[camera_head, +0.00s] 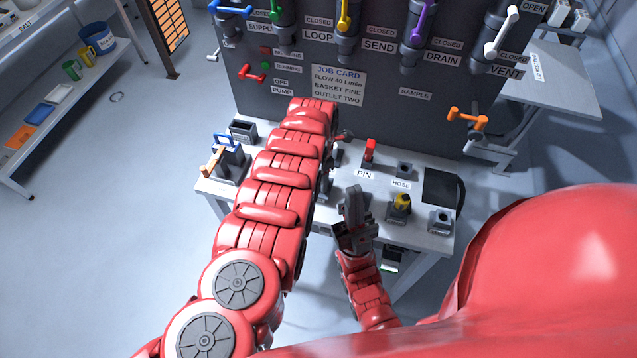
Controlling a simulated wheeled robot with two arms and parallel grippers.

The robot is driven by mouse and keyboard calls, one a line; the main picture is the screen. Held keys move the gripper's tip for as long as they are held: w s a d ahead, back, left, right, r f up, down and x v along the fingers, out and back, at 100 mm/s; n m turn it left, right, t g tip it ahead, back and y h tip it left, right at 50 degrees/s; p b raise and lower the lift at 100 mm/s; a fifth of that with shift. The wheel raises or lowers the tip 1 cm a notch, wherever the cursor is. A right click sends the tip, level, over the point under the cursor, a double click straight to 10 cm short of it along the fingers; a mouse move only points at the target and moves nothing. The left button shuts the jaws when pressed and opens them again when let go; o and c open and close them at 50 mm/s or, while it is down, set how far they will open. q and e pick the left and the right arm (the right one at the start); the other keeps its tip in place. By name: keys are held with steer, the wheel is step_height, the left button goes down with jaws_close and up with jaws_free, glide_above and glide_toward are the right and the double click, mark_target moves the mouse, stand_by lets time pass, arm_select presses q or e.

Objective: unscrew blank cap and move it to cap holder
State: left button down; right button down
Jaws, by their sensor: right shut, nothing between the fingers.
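My right gripper (354,205) is shut and empty above the front middle of the grey bench (420,238). My left arm crosses the bench and hides part of it; its gripper cannot be made out. No part is labelled as the blank cap or the cap holder, so I cannot tell which they are. A yellow-topped piece (403,201) sits in a dark block to the right of my right gripper. A grey block with a dark round opening (441,217) stands at the bench's right front corner.
A red pin (370,150) stands behind the PIN label, with a dark socket block (405,169) behind the HOSE label. A black pad (442,188) lies at the right. The dark panel (400,110) with valve handles rises behind the bench. A blue-handled piece (226,143) is at left.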

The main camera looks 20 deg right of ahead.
arm_select(q)
steer(key=shift+f, duration=0.1)
steer(key=shift+n+b, duration=0.6)
steer(key=shift+n, duration=1.4)
steer(key=shift+f+n+b, duration=0.1)
steer(key=shift+n+b, duration=0.55)
steer(key=shift+n, duration=0.15)
steer(key=shift+n+b, duration=0.45)
steer(key=shift+n, duration=0.45)
steer(key=shift+r+n, duration=0.2)
steer(key=shift+n, duration=0.1)
